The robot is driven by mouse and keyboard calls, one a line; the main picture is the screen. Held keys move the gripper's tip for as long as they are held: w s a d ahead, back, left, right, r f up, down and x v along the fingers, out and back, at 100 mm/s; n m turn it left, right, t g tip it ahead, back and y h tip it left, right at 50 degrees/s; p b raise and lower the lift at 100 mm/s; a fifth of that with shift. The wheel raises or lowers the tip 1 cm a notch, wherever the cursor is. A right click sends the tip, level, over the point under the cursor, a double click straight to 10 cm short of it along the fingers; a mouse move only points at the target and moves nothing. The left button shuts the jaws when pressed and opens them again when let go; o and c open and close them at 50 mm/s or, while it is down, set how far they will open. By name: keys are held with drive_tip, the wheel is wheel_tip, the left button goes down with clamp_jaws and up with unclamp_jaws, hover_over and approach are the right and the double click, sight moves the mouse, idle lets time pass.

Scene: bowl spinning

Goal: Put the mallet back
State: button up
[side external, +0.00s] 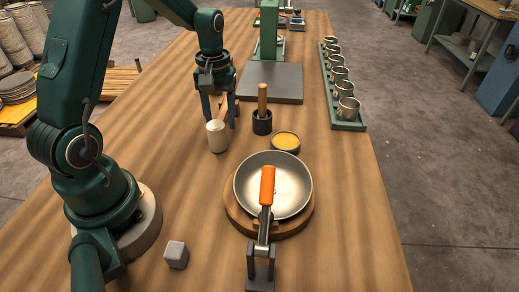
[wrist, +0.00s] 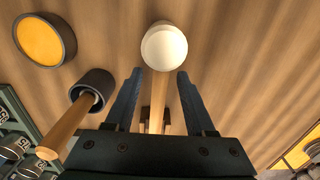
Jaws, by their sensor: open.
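The mallet has a pale, cream-white head (side external: 217,137) and a wooden handle. Its head looks to rest on the table left of the dark cup, with the handle rising at a slant. It also shows in the wrist view, with the head (wrist: 164,47) beyond the fingertips. My gripper (side external: 220,117) points down over the mallet. Its two fingers (wrist: 158,76) stand apart on either side of the handle, with gaps visible in the wrist view. A dark cup (side external: 262,127) beside it holds an upright wooden-handled tool (side external: 262,98); its lower end is hidden.
A tin of yellow paste (side external: 286,141) stands right of the cup. A metal bowl (side external: 248,185) sits on a round wooden base (side external: 236,219) behind an orange-handled clamp (side external: 267,186). A mug rack (side external: 350,126) lines the right edge. A grey block (side external: 176,254) is at front left.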

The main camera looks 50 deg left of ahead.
wheel_tip(320, 180, up, 11)
drive_tip(key=s+d+r+m+t, duration=0.1)
drive_tip(key=s+d+m+t, duration=0.4)
drive_tip(key=s+d+m, duration=0.4)
drive_tip(key=s+d, duration=0.3)
drive_tip(key=d, duration=0.1)
drive_tip(key=shift+s+d+r+t, duration=0.15)
drive_tip(key=shift+d+r+t, duration=0.15)
drive_tip(key=shift+d+r, duration=0.1)
